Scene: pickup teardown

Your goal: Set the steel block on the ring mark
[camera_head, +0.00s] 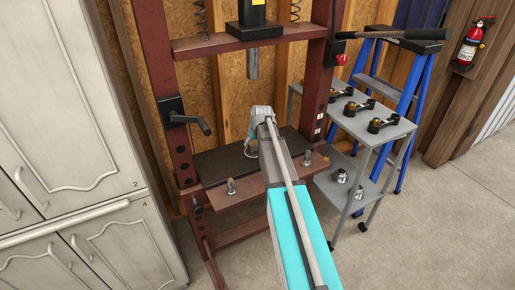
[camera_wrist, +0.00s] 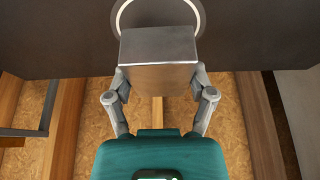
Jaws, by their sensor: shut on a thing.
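The steel block (camera_wrist: 158,46), a grey metal cuboid, sits between my gripper's (camera_wrist: 159,78) two fingers in the wrist view. The gripper is shut on it. The white ring mark (camera_wrist: 203,16) is on the dark plate (camera_wrist: 60,40) and shows on both sides of the block's far end; the block hides part of it. I cannot tell whether the block touches the plate. In the head view my arm reaches over the press bed's dark plate (camera_head: 222,166), and my wrist hides the block and most of the ring.
The red press frame (camera_head: 178,120) stands around the plate, with its ram (camera_head: 252,66) above and a crank handle (camera_head: 190,118) at left. Bolts (camera_head: 231,186) stand on the front beam. A grey cart (camera_head: 345,118) with metal parts is close at right. Cabinets (camera_head: 75,110) are at left.

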